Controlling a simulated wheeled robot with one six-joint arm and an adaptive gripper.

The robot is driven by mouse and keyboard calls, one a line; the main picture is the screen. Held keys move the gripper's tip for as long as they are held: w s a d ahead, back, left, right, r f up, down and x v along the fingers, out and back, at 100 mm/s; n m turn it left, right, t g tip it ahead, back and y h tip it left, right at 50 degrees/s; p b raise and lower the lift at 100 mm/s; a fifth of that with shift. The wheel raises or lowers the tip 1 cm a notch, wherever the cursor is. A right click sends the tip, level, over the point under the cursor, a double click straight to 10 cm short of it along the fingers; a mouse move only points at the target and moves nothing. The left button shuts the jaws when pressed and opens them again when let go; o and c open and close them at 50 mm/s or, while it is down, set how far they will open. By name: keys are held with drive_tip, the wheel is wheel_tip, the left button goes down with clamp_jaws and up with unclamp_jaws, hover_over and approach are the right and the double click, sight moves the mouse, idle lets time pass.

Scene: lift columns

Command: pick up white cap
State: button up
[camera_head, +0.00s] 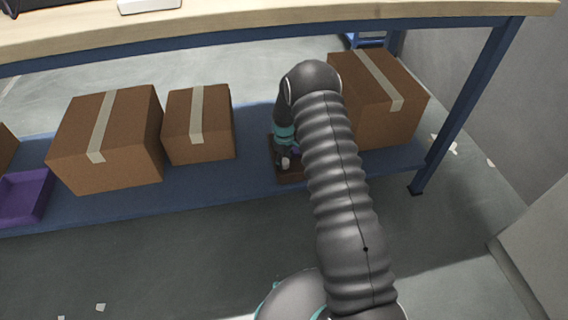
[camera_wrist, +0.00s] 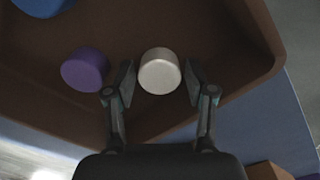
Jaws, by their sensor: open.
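The white cap (camera_wrist: 159,71) lies in a brown tray (camera_wrist: 190,25) in the wrist view. My gripper (camera_wrist: 160,85) is open, with one finger on each side of the cap; whether the fingers touch it I cannot tell. In the head view my gripper (camera_head: 284,163) is over the brown tray (camera_head: 291,175) on the blue lower shelf, partly hidden by my arm. A small white spot there may be the cap, but it is too small to tell.
A purple cap (camera_wrist: 85,69) lies just left of my left finger, and a blue cap (camera_wrist: 43,5) is at the top left. Cardboard boxes (camera_head: 198,125) (camera_head: 385,95) flank the tray on the shelf (camera_head: 215,185). The wooden tabletop (camera_head: 240,22) is above.

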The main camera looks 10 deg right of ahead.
sight(287, 162)
drive_tip(key=c, duration=0.8)
drive_tip(key=shift+o, duration=0.2)
drive_tip(key=shift+r, duration=0.15)
drive_tip(key=shift+w+r, duration=0.1)
drive_tip(key=shift+r, duration=0.5)
drive_tip(key=r, duration=0.2)
drive_tip(key=d+r, duration=0.1)
drive_tip(key=shift+s+r, duration=0.2)
drive_tip(key=shift+s, duration=0.15)
drive_tip(key=s+d+r, duration=0.6)
drive_tip(key=d+r, duration=0.2)
drive_tip(key=shift+s+d+p, duration=0.15)
drive_tip(key=shift+d+p, duration=0.05)
drive_tip(key=shift+p, duration=0.25)
